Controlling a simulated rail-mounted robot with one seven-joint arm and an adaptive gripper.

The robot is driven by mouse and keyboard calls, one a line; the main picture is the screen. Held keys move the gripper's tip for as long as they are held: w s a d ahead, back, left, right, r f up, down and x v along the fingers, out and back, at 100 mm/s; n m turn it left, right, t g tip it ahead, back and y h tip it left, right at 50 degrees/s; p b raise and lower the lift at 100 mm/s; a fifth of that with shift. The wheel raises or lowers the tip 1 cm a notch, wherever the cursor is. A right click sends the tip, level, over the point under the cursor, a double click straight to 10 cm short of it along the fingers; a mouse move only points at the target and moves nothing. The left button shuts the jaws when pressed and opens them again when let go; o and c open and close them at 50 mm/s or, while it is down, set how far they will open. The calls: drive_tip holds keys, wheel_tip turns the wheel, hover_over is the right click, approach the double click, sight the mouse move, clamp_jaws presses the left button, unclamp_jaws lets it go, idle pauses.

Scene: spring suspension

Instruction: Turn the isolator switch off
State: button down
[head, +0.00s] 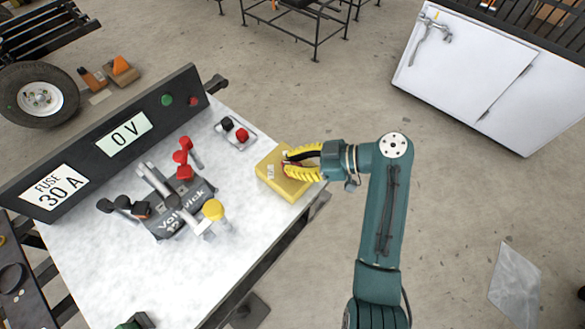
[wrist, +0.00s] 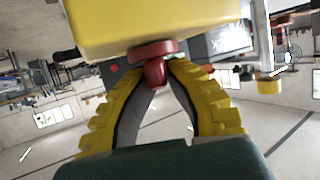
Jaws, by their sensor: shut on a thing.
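The isolator switch is a yellow box (head: 283,186) at the right edge of the white table, with a red knob on its face. In the wrist view the yellow box (wrist: 150,25) fills the top, and its red knob (wrist: 155,65) hangs below it. My gripper (head: 290,163) has yellow ribbed fingers. In the wrist view the fingertips of my gripper (wrist: 157,75) are closed on the stem of the red knob from both sides. In the head view the fingers cover most of the knob. I cannot tell the knob's on or off marking.
A black panel (head: 90,150) reads "0 V" and "FUSE 30 A". A dark Voltwick unit (head: 180,215) with levers and a yellow-capped post (head: 213,210) stands left on the white table (head: 110,275). A small plate with red and black terminals (head: 236,132) lies behind the box.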

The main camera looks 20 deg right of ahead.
drive_tip(key=shift+f+n+g+y+b, duration=0.2)
drive_tip(key=shift+n+g+y+b, duration=0.1)
drive_tip(key=shift+n+g+b, duration=0.35)
drive_tip(key=shift+f+n+g+y+b, duration=0.15)
drive_tip(key=shift+n+g+y+b, duration=0.15)
drive_tip(key=shift+n+g+b, duration=0.35)
drive_tip(key=shift+g, duration=0.3)
drive_tip(key=c, duration=1)
unclamp_jaws()
drive_tip(key=shift+a, duration=0.1)
drive_tip(key=shift+c, duration=0.2)
drive_tip(key=shift+r, duration=0.1)
drive_tip(key=v, duration=0.8)
drive_tip(key=shift+w, duration=0.1)
drive_tip(key=shift+v, duration=2.05)
